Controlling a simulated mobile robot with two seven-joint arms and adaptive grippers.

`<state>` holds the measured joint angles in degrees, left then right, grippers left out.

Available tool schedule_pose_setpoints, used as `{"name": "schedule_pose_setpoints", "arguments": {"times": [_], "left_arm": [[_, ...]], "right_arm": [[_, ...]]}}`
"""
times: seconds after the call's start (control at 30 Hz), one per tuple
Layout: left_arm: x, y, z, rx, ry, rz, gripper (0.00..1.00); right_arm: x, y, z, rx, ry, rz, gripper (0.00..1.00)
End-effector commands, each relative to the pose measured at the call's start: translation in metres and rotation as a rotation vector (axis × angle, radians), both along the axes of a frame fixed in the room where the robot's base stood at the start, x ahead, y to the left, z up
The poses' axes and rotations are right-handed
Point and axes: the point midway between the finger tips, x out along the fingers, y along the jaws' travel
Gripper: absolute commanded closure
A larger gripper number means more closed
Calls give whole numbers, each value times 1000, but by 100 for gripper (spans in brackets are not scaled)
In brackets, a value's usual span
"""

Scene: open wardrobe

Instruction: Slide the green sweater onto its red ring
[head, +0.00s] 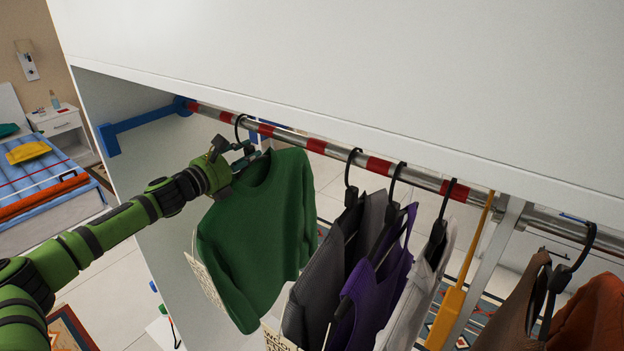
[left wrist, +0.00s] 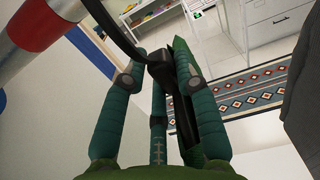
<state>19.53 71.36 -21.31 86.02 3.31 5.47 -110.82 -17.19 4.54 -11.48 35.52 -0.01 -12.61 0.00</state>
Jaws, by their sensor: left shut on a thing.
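The green sweater (head: 262,235) hangs from a black hanger near the left end of the striped rail (head: 290,137). The hanger's hook (head: 238,128) is at the rail, on a bare metal stretch between the red ring (head: 226,116) to its left and another red ring (head: 266,129) to its right. I cannot tell whether the hook bears on the rail. My left gripper (head: 246,156) is shut on the hanger just below the hook. In the left wrist view, its fingers (left wrist: 155,85) close around the black hanger neck (left wrist: 160,72). My right gripper is not in view.
Grey, purple (head: 382,290) and light garments hang to the right, with a yellow-handled item (head: 447,318). Brown and orange clothes (head: 596,312) hang beyond a divider. A blue bracket (head: 140,122) holds the rail's left end. The white wardrobe top (head: 350,60) lies above.

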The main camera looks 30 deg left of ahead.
Motion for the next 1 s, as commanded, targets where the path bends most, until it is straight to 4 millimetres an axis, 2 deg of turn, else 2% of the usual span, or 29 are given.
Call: {"name": "schedule_pose_setpoints", "arguments": {"times": [0.03,0.57,0.6,0.63,0.67,1.0], "left_arm": [[1,5,5,0,-7,3,94],[7,45,4,-1,-7,4,94],[7,43,3,-1,-7,0,58],[7,43,3,-1,-7,0,46],[6,43,3,-1,-6,0,43],[6,43,-3,1,4,1,43]], "right_arm": [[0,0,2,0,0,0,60],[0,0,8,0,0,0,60],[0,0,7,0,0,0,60],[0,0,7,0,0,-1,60],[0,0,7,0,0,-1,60],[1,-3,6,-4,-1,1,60]]}}
